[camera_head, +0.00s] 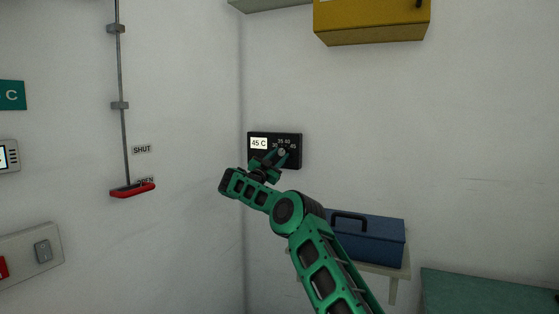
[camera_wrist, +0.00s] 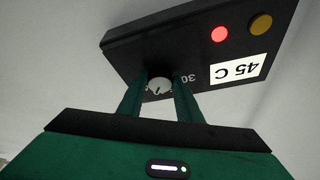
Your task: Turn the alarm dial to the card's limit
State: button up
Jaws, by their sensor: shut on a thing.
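The alarm unit (camera_head: 252,157) is a black box on the back wall near the corner. Its white card (camera_head: 259,143) reads 45 C, and a scale with small numbers sits to the right of it. In the wrist view the card (camera_wrist: 238,69) appears upside down. The dial (camera_wrist: 159,87) is a pale round knob with a dark pointer mark; a 30 shows beside it. My gripper (camera_head: 278,158) is at the unit, its two fingers shut on the dial from both sides. The fingers hide part of the scale, so I cannot tell the exact setting.
The unit also carries a red light (camera_wrist: 219,34) and an amber one (camera_wrist: 261,24). A blue toolbox (camera_head: 370,239) stands on a shelf below right. A yellow cabinet (camera_head: 371,22) hangs above. A red-handled rod (camera_head: 132,190) is on the left wall.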

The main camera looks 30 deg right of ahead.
jog(key=shift+w+a+m, duration=0.25)
jog(key=shift+a+m, duration=0.25)
jog(key=shift+m, duration=0.3)
jog(key=o, duration=1)
jog(key=shift+o, duration=0.2)
jog(key=shift+d, duration=0.15)
jog(key=shift+s, duration=0.1)
